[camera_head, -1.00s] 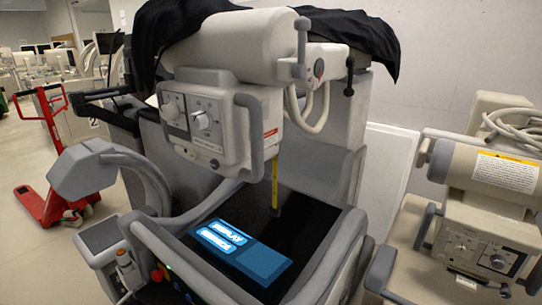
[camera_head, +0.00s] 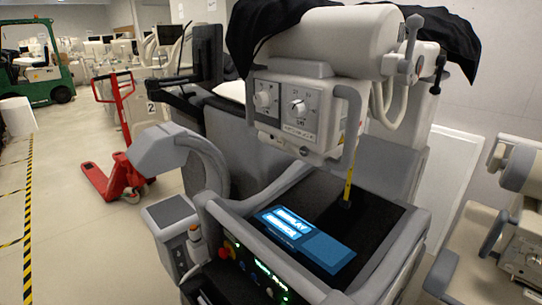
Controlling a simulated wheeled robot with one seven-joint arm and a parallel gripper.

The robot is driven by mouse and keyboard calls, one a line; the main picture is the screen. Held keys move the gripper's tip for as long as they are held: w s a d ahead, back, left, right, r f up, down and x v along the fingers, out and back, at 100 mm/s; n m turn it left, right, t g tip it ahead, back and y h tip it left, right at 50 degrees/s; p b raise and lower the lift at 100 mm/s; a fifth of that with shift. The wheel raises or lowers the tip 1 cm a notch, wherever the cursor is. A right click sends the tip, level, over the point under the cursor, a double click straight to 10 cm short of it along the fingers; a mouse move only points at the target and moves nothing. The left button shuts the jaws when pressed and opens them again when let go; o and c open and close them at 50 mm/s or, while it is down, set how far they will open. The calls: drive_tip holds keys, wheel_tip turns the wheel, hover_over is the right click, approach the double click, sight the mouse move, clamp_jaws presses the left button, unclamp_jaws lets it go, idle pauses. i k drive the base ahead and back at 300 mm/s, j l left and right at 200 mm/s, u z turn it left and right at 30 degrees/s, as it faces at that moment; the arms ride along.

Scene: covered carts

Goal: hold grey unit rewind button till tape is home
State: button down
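The grey unit stands in the middle, with a head box (camera_head: 298,112) carrying two knobs and side handles under a thick horizontal tube. A yellow tape (camera_head: 348,185) hangs from the head down to a dark end piece at the black top of the cart (camera_head: 385,215). A blue lit display (camera_head: 305,235) lies on that top. Small lit controls (camera_head: 262,268) show on the cart's front face. I cannot tell which control is the rewind button. My gripper is not in view.
A second beige unit (camera_head: 525,235) stands close on the right. A black cloth (camera_head: 455,38) drapes over the grey unit. A red pallet jack (camera_head: 120,175) and a green forklift (camera_head: 42,70) stand at left. Open floor with a striped line (camera_head: 28,215) lies left.

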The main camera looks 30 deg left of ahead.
sight(304, 151)
drive_tip(key=k+j, duration=0.25)
drive_tip(key=j, duration=0.15)
drive_tip(key=k+j, duration=0.45)
drive_tip(key=j, duration=0.3)
